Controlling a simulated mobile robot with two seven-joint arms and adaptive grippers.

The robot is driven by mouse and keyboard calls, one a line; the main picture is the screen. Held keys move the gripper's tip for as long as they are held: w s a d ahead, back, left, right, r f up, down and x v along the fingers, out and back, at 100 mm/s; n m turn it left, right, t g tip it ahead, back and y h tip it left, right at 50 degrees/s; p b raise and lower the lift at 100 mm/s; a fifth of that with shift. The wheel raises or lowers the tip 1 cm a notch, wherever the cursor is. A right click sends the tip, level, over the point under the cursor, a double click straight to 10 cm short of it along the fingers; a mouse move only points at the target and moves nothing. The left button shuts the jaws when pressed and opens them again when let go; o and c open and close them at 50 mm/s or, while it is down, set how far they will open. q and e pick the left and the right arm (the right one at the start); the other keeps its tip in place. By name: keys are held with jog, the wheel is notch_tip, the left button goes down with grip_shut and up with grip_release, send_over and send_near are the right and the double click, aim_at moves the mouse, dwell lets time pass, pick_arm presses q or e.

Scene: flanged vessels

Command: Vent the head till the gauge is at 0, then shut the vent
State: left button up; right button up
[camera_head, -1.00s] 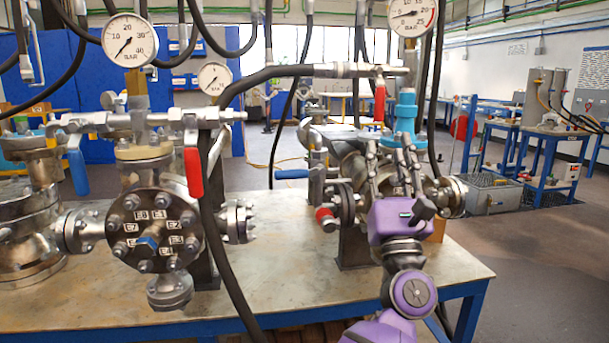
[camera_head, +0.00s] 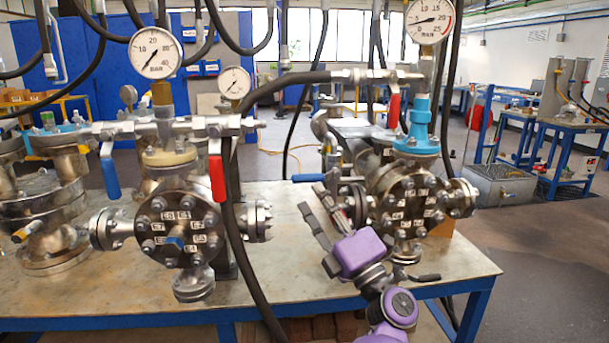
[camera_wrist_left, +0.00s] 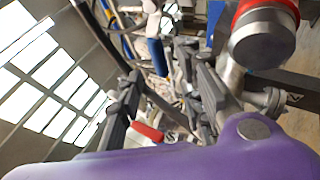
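The right vessel head (camera_head: 408,203) has a dark bolted flange with white tags and a blue neck (camera_head: 422,122). Its gauge (camera_head: 430,20), scaled to 25 bar, has its needle pointing left, near the 5. A red lever (camera_head: 395,110) hangs from the pipe above, and a blue lever (camera_head: 309,178) points left. My left gripper (camera_head: 323,218) is open and empty, in front of and left of this head. Its spread fingers also show in the left wrist view (camera_wrist_left: 165,100), beside a red-collared fitting with a grey round end (camera_wrist_left: 263,38). My right gripper is not in view.
A second vessel head (camera_head: 178,235) stands left on the same bench (camera_head: 290,290), with blue (camera_head: 110,177) and red (camera_head: 217,178) levers. Its gauge (camera_head: 156,52) needle points low left. A black hose (camera_head: 240,240) hangs between the heads. Bare bench top lies at front.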

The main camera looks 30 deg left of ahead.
aim_at(305, 177)
pick_arm(q)
jog(key=x, duration=0.6)
jog(key=shift+w+a+r, duration=0.15)
jog(key=shift+a+r, duration=0.05)
jog(key=shift+a, duration=0.15)
grip_shut()
